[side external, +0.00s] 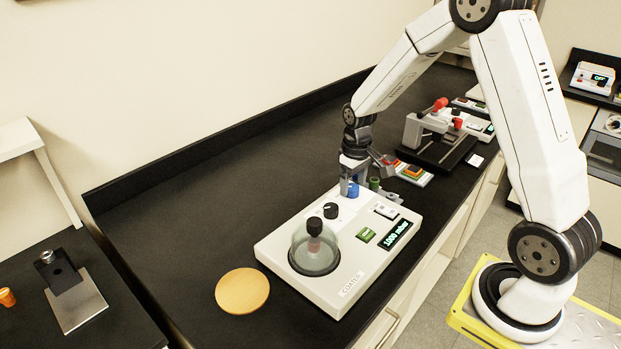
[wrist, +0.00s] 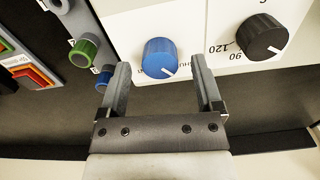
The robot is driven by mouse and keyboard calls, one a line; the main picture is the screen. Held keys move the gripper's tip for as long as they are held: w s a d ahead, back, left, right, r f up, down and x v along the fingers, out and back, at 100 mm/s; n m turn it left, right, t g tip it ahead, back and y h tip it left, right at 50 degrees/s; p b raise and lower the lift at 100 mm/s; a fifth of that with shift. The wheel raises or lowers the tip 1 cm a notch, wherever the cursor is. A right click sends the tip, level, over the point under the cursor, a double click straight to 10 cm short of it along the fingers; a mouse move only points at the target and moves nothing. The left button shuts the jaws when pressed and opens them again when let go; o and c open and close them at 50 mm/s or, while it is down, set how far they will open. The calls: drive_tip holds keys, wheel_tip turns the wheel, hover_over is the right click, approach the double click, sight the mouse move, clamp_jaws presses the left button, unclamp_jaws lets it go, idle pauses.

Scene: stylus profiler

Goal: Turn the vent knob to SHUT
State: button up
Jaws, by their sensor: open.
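The blue knob (wrist: 160,58) sits on the white panel of the coater unit (side external: 275,250). It also shows in the side view (side external: 352,190), partly behind my gripper. My gripper (wrist: 160,76) is open, with one finger on each side of the blue knob and a visible gap to both. In the side view my gripper (side external: 354,178) is low over the unit's back end. I cannot tell how far above the panel the fingertips are.
A black knob (wrist: 262,37) with numbers is right of the blue one. The unit has a glass dome (side external: 314,250), a green button (side external: 366,235) and a display (side external: 397,234) reading 1000 mbar. Green (wrist: 83,51) and blue parts are close to the left finger. A round wooden disc (side external: 242,290) lies in front.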

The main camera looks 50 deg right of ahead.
sight(353, 187)
drive_tip(key=shift+r, duration=3.5)
